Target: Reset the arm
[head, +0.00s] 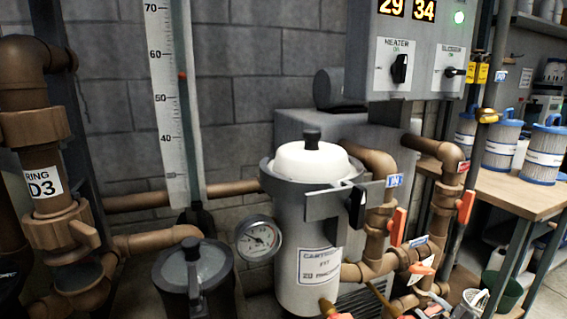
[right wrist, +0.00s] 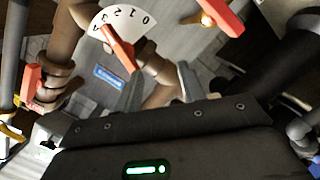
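My right gripper (right wrist: 160,76) shows in the right wrist view with its two grey fingers apart and nothing between them. An orange valve handle (right wrist: 118,47) lies over a white numbered dial (right wrist: 132,20); its lower end appears close to the left fingertip, and I cannot tell whether they touch. In the head view, a white dial plate with an orange handle (head: 421,268) sits low among the brown pipes. I cannot make out my right gripper clearly there. My left gripper is in neither view.
A grey filter canister (head: 303,245) with a white lid (head: 300,163) stands beside brown pipes with orange handles (head: 397,227). A pressure gauge (head: 259,238) and a dark-lidded pot (head: 193,268) are to the left. A wooden bench (head: 510,192) bears blue-white cartridges (head: 543,152).

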